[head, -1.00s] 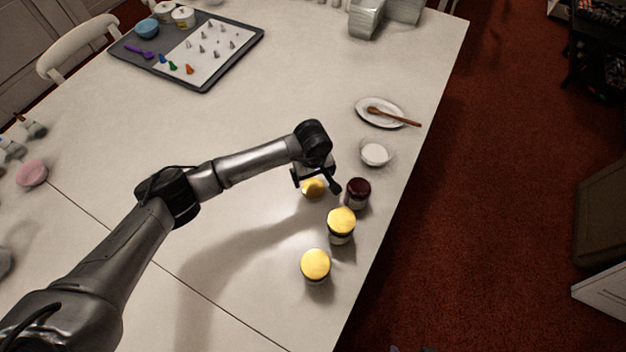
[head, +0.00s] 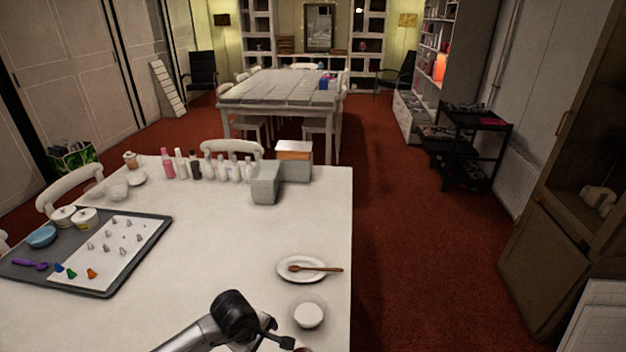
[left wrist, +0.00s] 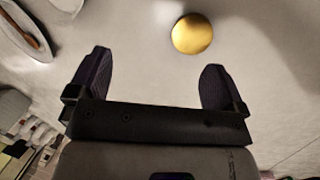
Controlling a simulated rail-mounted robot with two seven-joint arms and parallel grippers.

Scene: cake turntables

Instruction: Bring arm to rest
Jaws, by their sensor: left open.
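My left gripper (head: 268,340) is at the bottom edge of the head view, over the white table (head: 215,210), partly cut off. In the left wrist view its two dark fingers (left wrist: 155,75) are spread wide with nothing between them. A jar with a yellow lid (left wrist: 192,34) stands beyond the fingertips, nearer the right finger and apart from both. The other jars are out of the head view, except perhaps a dark sliver at its bottom edge. My right gripper is not in view.
A small white bowl (head: 308,315) and a white plate (head: 290,262) with a wooden spoon (head: 315,268) lie near the table's right edge. A grey tray (head: 150,240) with piping tips is at the left. Bottles (head: 195,165) and grey containers (head: 265,185) stand at the back. The table's middle is clear.

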